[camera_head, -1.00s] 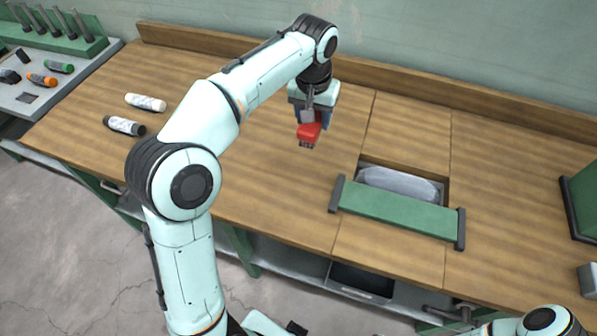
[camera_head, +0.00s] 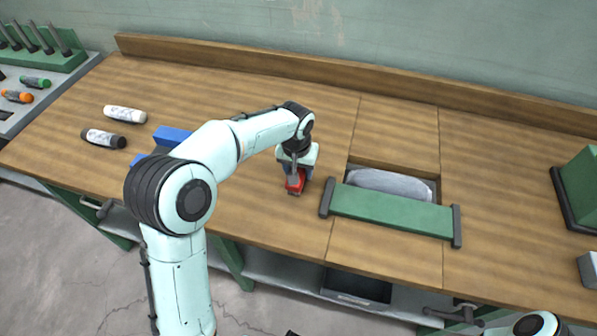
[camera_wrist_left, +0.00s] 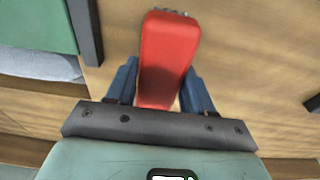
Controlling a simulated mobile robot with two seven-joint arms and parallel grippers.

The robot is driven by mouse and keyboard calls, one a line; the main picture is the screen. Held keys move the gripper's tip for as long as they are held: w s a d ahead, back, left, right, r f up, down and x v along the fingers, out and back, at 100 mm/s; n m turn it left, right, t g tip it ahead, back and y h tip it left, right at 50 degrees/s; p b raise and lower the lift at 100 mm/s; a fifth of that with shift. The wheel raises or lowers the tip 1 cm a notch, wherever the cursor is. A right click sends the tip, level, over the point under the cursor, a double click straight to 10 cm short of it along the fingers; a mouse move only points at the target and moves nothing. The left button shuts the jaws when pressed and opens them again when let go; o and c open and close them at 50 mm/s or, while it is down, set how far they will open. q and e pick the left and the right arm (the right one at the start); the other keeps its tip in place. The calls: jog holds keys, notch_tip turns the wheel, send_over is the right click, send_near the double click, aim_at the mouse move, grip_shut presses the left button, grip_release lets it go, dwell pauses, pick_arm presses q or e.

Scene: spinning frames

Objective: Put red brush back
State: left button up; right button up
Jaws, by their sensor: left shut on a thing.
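The red brush (camera_head: 295,181) is held in my left gripper (camera_head: 296,172) above the wooden bench, left of the green-lidded recess. In the left wrist view the red brush (camera_wrist_left: 167,55) sits between the two blue fingers of my left gripper (camera_wrist_left: 160,85), which is shut on it. Its far end points away from the palm. A blue object (camera_head: 170,136) is partly hidden behind my left arm, on the left part of the bench. My right gripper is not in view; only part of my right arm shows at the bottom right.
A green panel (camera_head: 391,210) with dark end bars lies before a recess holding a grey bag-like thing (camera_head: 390,184). A white cylinder (camera_head: 125,114) and a dark-ended one (camera_head: 103,138) lie at the left. A green box (camera_head: 582,185) stands at the right.

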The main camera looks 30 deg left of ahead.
pick_arm(q)
jog(key=shift+f, duration=0.6)
jog(key=shift+f, duration=0.2)
jog(key=o, duration=1)
jog(key=shift+r, duration=0.15)
jog(key=shift+r, duration=0.35)
notch_tip(320, 180, up, 11)
jog(key=s+p, duration=0.1)
jog(key=shift+s+d+r, duration=0.15)
jog(key=shift+s+d, duration=0.05)
jog(key=shift+s, duration=0.2)
